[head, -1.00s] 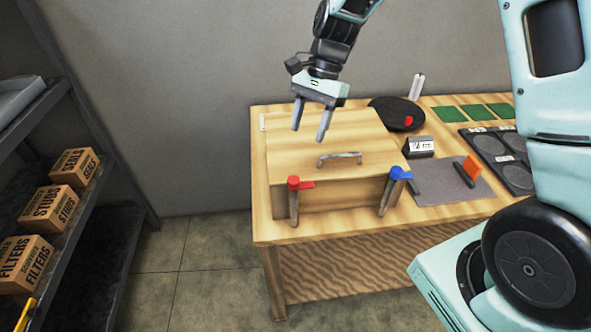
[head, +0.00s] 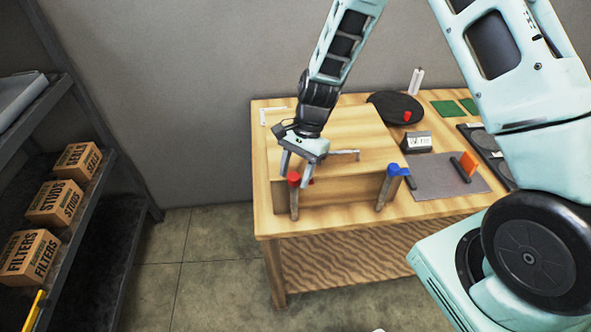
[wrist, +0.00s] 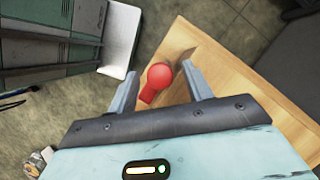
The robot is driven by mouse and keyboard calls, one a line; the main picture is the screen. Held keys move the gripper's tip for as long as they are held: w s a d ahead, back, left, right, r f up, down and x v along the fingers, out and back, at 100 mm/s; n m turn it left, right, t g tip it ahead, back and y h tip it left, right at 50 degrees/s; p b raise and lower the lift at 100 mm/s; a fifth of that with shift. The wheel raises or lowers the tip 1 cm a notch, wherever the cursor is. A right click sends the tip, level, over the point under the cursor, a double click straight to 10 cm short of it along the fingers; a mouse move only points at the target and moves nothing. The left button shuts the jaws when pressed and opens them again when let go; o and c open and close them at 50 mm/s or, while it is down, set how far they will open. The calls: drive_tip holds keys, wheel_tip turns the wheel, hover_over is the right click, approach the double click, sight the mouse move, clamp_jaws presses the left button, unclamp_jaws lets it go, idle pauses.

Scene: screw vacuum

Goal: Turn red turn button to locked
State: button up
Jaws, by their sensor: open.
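The red turn button (head: 294,178) sits on top of a wooden post at the front left of the wooden box (head: 340,130). In the wrist view the red button (wrist: 158,78) lies between the two fingers, its arm pointing toward the palm. My gripper (head: 296,172) is open, with its fingers on either side of the button. I cannot tell whether a finger touches it. The blue turn button (head: 397,170) sits on the right post, its arm pointing right. My gripper partly hides the red button's arm and the box handle (head: 345,155) in the head view.
The box stands on a wooden table (head: 262,215). Right of it are a grey mat (head: 440,185) with an orange piece (head: 468,163), a small labelled block (head: 417,142) and a black disc (head: 385,103). A shelf with cartons (head: 55,203) stands at the left.

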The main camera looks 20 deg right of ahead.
drive_tip(key=shift+c, duration=0.2)
drive_tip(key=c, duration=0.9)
drive_tip(key=shift+n, duration=0.4)
drive_tip(key=n+g+h, duration=0.1)
drive_tip(key=n, duration=0.2)
drive_tip(key=shift+w+a+n, duration=0.1)
drive_tip(key=shift+n, duration=0.3)
drive_tip(key=n+h, duration=0.1)
drive_tip(key=n, duration=0.1)
drive_tip(key=n+g+b, duration=0.1)
drive_tip(key=n, duration=0.1)
drive_tip(key=shift+w+a+n+h, duration=0.1)
drive_tip(key=shift+n+h, duration=0.2)
drive_tip(key=shift+h, duration=0.1)
drive_tip(key=n+h, duration=0.1)
drive_tip(key=n, duration=0.3)
drive_tip(key=shift+a+h+b, duration=0.1)
drive_tip(key=shift+h+b, duration=0.25)
drive_tip(key=shift+h, duration=0.05)
drive_tip(key=n, duration=0.2)
drive_tip(key=n+h, duration=0.1)
drive_tip(key=n, duration=0.1)
drive_tip(key=shift+a+n+h+b, duration=0.1)
drive_tip(key=shift+n+h+b, duration=0.2)
drive_tip(key=shift+b, duration=0.05)
